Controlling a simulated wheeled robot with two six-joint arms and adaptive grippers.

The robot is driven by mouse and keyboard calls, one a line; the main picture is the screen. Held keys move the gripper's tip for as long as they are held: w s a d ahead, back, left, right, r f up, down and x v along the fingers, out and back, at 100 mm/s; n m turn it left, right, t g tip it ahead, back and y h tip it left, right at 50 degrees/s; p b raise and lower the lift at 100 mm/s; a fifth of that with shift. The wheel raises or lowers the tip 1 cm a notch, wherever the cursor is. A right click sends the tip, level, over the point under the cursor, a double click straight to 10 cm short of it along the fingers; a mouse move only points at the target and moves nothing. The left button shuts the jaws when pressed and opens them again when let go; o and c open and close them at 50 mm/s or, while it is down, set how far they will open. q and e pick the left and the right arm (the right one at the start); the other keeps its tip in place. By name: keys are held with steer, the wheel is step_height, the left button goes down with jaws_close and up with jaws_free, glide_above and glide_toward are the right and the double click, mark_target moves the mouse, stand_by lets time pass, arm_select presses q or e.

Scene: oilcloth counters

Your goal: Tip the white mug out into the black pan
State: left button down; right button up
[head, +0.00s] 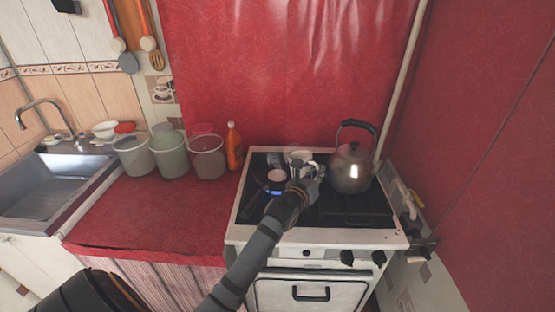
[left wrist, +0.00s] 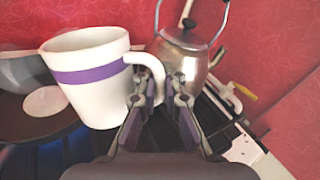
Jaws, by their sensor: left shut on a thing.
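The white mug (left wrist: 88,80) has a purple band and a handle on its right side in the left wrist view. It looks close to upright, leaning slightly, and its inside is hidden there. In the head view the mug (head: 300,156) is above the stove. My left gripper (left wrist: 160,98) is shut on the mug's handle; in the head view the gripper (head: 304,176) is over the stove top. The black pan (left wrist: 22,122) shows as a dark round shape behind and left of the mug, partly hidden by it, with a pale disc inside. My right gripper is not in view.
A metal kettle (head: 351,168) stands on the stove (head: 330,235) close to the right of my gripper. An orange bottle (head: 234,148) and several buckets (head: 172,155) line the back of the red counter (head: 150,210). The counter's front is clear. A sink (head: 50,185) is at left.

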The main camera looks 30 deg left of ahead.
mark_target(308, 158)
arm_select(q)
steer(key=r+p, duration=0.1)
steer(key=a+r+n+p, duration=0.1)
steer(key=a+r+n, duration=0.1)
steer(key=shift+w+a+g+h+p, duration=0.1)
steer(key=shift+w+g+h+p, duration=0.2)
steer(key=shift+w+g+p, duration=0.1)
steer(key=shift+a+f+n, duration=0.1)
steer(key=shift+a+n, duration=0.2)
steer(key=shift+n, duration=0.1)
steer(key=shift+w+a+n+p, duration=0.15)
steer(key=shift+a+n+p, duration=0.35)
steer(key=shift+a+p, duration=0.15)
steer(key=r+n+p, duration=0.1)
steer(key=a+g+h+p, duration=0.1)
steer(key=p, duration=0.1)
steer(key=shift+w+a+r+n, duration=0.1)
steer(key=shift+w+r+n, duration=0.05)
steer(key=shift+r+n, duration=0.25)
steer(key=shift+w+a+f+n+p, duration=0.15)
steer(key=shift+a+n+p, duration=0.1)
steer(key=shift+n+p, duration=0.25)
steer(key=shift+a+n+g+h+p, duration=0.3)
steer(key=shift+a+n+h+p, duration=0.25)
steer(key=shift+p, duration=0.25)
steer(key=shift+w+a+r+n+p, duration=0.15)
steer(key=shift+a+r+n+p, duration=0.15)
steer(key=shift+p, duration=0.2)
